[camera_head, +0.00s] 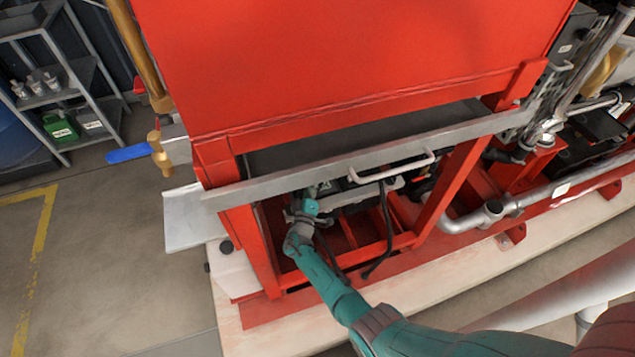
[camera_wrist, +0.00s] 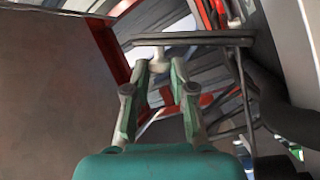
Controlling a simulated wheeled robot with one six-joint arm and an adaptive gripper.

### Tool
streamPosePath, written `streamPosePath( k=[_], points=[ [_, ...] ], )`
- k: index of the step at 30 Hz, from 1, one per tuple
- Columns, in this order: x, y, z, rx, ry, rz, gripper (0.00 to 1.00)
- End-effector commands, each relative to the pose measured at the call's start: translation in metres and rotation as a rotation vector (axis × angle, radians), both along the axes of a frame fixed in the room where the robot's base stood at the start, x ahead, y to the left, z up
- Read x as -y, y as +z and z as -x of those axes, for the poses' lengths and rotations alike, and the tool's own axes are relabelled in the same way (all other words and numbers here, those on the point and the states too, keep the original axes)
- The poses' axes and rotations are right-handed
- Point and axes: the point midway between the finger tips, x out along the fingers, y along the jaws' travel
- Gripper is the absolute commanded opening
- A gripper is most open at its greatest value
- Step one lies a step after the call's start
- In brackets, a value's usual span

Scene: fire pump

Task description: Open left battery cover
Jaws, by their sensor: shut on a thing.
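A grey metal front panel (camera_head: 330,176) with a pale bar handle (camera_head: 393,167) runs across under the red tank, tilted in the picture. Below it a dark battery (camera_head: 345,192) with grey parts is partly hidden. My gripper (camera_head: 308,192) reaches in at the left end of this gap, left of the handle, its tips partly hidden under the panel edge. In the wrist view my gripper (camera_wrist: 172,72) has its fingers close together at a thin dark edge (camera_wrist: 190,41), which I take to be part of the left battery cover. The exact grip is unclear.
The red tank (camera_head: 340,70) stands over the panel on red frame posts (camera_head: 452,185). Black cables (camera_head: 387,230) hang beside my arm. A grey pipe (camera_head: 520,207) runs at the right. A blue-handled valve (camera_head: 130,152) and open floor (camera_head: 110,270) are at the left.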

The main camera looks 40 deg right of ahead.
Motion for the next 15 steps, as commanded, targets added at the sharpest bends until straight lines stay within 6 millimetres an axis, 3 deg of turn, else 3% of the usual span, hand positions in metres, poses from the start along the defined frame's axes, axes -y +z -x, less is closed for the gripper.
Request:
streamPosePath(
  k=[15],
  points=[
    [-0.014, -0.002, -0.004, -0.049, -0.001, 0.163, 0.00]
  ],
)
